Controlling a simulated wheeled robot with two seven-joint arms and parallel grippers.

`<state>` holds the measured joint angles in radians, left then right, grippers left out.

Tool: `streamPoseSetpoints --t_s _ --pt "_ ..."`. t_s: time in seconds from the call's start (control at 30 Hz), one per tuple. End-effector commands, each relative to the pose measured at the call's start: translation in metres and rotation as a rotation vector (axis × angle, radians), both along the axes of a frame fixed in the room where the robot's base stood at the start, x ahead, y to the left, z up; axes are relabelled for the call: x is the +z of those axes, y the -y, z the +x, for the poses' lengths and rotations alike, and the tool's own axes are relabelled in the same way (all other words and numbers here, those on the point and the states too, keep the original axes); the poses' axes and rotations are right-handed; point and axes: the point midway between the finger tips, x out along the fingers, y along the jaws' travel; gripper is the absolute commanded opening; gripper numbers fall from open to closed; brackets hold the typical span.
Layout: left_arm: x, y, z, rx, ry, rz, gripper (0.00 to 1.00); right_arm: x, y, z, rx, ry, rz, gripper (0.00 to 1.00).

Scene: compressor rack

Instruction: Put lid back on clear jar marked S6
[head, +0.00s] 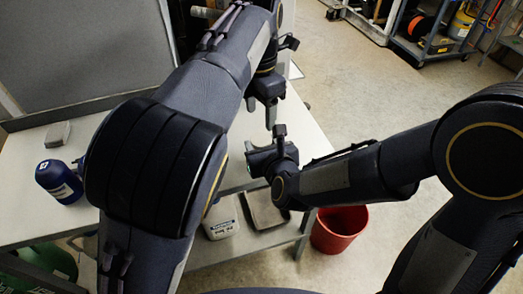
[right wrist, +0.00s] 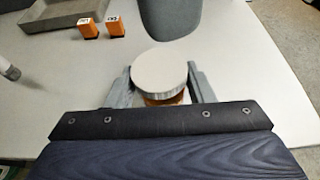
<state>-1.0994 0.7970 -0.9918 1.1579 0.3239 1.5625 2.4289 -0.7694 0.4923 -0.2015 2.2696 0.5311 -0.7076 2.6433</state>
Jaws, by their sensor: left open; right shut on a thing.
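A jar (right wrist: 165,99) with orange-brown showing in its lower part stands between my right gripper's fingers in the right wrist view. A round white lid-like disc (right wrist: 160,68) is on top of it; I cannot tell how well it is seated. No S6 mark is readable. My right gripper (right wrist: 162,86) is shut on the jar, one finger on each side. In the head view my right gripper (head: 260,161) is over the table's right part, and the jar cannot be made out. My left gripper (head: 270,113) is open, above and beyond the right one, pointing down.
The white table (head: 30,218) holds a blue bottle (head: 58,181), a white bottle (head: 221,222) and a grey tray (head: 265,212). In the right wrist view two orange blocks (right wrist: 88,30) stand near another tray (right wrist: 60,22). A red bin (head: 338,230) is on the floor.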

Motion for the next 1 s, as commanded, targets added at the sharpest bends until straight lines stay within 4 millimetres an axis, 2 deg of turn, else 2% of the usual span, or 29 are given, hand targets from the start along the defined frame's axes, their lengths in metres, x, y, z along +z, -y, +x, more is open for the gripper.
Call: streamPoseSetpoints --t_s 0.17,0.53,1.0 --pt "0.005 -0.001 0.001 0.084 0.004 -0.002 0.57 -0.001 0.0 0.0 0.001 -0.002 -0.001 0.0" --pt "0.001 -0.001 0.0 0.085 0.002 0.0 0.57 -0.001 0.0 0.0 0.001 -0.002 -0.001 0.0" --pt "-0.063 0.001 0.001 0.084 0.002 0.0 0.57 -0.001 0.0 0.0 0.001 -0.002 -0.001 0.0"
